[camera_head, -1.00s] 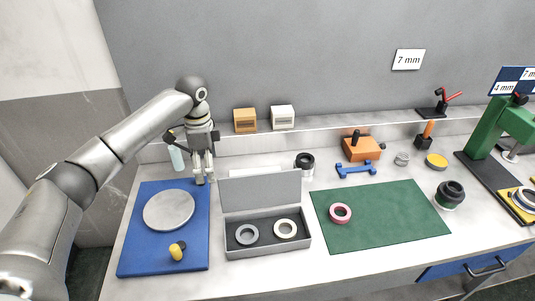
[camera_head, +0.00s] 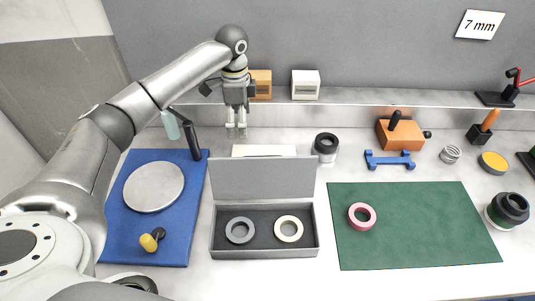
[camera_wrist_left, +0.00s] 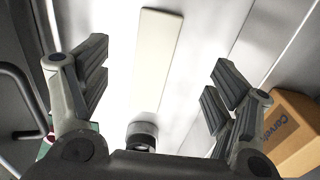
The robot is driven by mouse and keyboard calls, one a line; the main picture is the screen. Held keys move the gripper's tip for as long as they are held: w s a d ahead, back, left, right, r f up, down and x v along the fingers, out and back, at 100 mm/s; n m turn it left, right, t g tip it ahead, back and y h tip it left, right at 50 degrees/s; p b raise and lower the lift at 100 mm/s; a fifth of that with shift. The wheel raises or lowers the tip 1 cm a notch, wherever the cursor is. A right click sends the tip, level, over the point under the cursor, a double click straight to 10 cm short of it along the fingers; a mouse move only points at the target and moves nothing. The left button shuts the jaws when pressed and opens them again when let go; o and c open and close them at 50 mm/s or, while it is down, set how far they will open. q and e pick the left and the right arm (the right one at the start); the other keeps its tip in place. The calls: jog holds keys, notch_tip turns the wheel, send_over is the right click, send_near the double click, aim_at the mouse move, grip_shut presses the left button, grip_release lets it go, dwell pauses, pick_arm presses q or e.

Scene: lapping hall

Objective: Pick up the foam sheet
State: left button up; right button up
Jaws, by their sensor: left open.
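The foam sheet appears to be the flat off-white strip (camera_head: 263,150) on the bench behind the open grey box, its front partly hidden by the raised lid. In the left wrist view it shows as a long cream rectangle (camera_wrist_left: 159,55) between my fingers, with clear space to both. My left gripper (camera_head: 236,134) points down, open and empty, above the bench close to the sheet's left end. Its spread fingers show in the left wrist view (camera_wrist_left: 160,80). My right gripper is not in view.
The grey box (camera_head: 264,252) holds a grey and a cream ring. A black-and-white cylinder (camera_head: 326,148) stands right of the sheet. A tan box (camera_head: 261,82) and a white box (camera_head: 305,85) sit on the rear ledge. A blue board (camera_head: 190,225) lies left, a green mat (camera_head: 415,230) right.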

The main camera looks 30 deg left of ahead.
pick_arm(q)
send_over(244, 151)
jog(key=f, duration=0.6)
jog(key=shift+a, duration=0.2)
jog(key=f, duration=0.3)
jog(key=f+p, duration=0.1)
jog(key=f, duration=0.1)
jog(key=shift+d+f, duration=0.15)
jog(key=shift+d, duration=0.15)
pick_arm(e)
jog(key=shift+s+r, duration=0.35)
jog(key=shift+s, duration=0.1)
pick_arm(q)
jog(key=c, duration=0.9)
